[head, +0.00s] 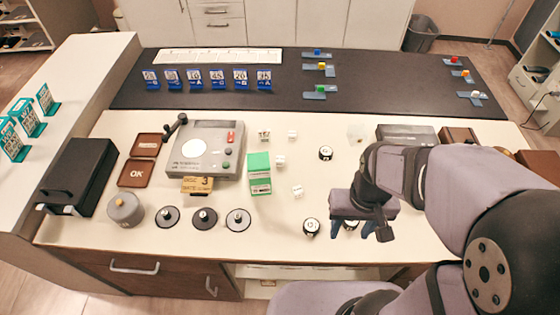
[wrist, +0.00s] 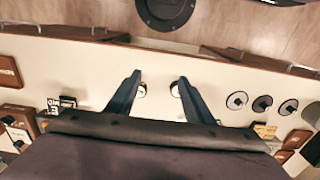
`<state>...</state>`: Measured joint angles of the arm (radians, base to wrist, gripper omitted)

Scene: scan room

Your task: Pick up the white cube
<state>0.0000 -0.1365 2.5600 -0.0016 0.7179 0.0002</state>
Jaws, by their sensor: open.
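My gripper (head: 361,236) is open over the front edge of the table, to the right of and in front of these cubes. In the wrist view my gripper (wrist: 159,80) shows two spread blue fingers with no cube between them. I cannot make out a cube there.
Black-and-white round pieces (head: 311,227) (head: 326,153) stand near my gripper; another is partly hidden behind it. A dark mat (head: 400,95) spans the back.

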